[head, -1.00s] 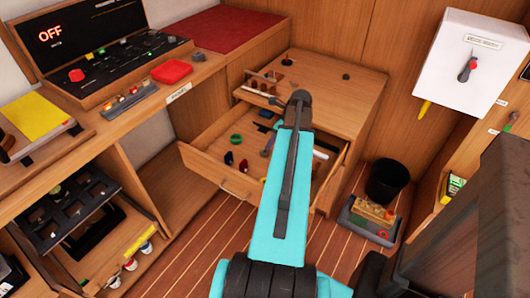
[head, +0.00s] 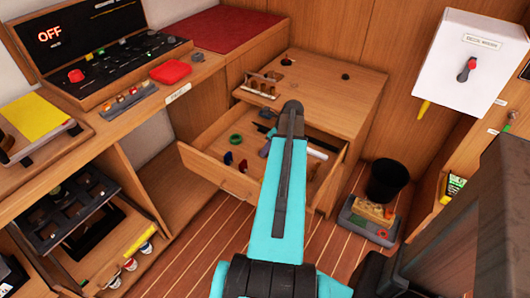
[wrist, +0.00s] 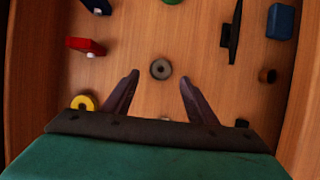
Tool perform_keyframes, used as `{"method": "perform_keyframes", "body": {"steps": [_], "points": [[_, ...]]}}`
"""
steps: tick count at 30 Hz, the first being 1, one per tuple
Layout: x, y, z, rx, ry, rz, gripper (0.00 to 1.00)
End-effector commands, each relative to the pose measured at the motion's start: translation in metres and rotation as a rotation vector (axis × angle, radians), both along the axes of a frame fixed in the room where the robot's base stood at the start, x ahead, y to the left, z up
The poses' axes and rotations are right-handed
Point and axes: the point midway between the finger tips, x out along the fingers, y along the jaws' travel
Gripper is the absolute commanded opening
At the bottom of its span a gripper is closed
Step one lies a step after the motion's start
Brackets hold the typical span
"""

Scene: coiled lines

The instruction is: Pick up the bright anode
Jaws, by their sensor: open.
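A small round grey ring-shaped piece with a dark centre (wrist: 160,69), which looks like the anode, lies on the drawer floor in the wrist view. I cannot tell how bright its surface is. My gripper (wrist: 158,78) is open and empty, its two dark fingers either side of the near edge of this piece, apart from it. Another small pale thing (wrist: 166,119) shows between the fingers, mostly hidden by the gripper body. In the head view my arm reaches over the open drawer (head: 215,176) and hides the gripper and the grey piece.
Around the gripper lie a red block (wrist: 85,46), a yellow ring (wrist: 84,103), a blue block (wrist: 281,21), a long black piece (wrist: 232,32) and a brown ring (wrist: 267,75). A green ring (head: 236,140) lies farther off. Drawer walls close in both sides.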

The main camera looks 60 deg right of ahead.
Motion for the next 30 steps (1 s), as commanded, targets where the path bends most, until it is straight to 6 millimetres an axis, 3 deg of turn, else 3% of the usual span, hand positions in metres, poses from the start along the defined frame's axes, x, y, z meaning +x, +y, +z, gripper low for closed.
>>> {"method": "perform_keyframes", "body": {"steps": [12,29,30], "points": [[0.019,-0.001,-0.036,0.001,0.000,0.001,0.52],[0.020,0.000,-0.037,-0.001,0.000,0.002,0.52],[0.020,0.000,-0.037,-0.001,0.000,0.002,0.49]]}}
